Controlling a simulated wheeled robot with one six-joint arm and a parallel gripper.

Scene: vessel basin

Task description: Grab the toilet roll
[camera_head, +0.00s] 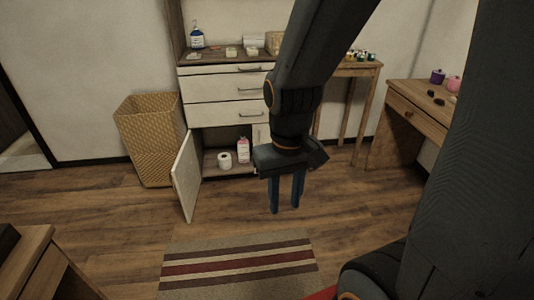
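A white toilet roll (224,160) sits upright on the floor of the open lower compartment of the white cabinet (222,88). A white and pink bottle (243,150) stands just right of it. The cabinet door (186,177) is swung open to the left. My gripper (285,210) hangs pointing down in front of the cabinet, to the right of the roll and apart from it. Its two blue fingers are spaced apart with nothing between them. My arm hides the cabinet's right side.
A wicker basket (150,138) stands left of the cabinet. A striped rug (238,266) lies on the wood floor in front. Wooden tables stand at the back right, at the right (418,112) and at the lower left (28,262). The floor between rug and cabinet is clear.

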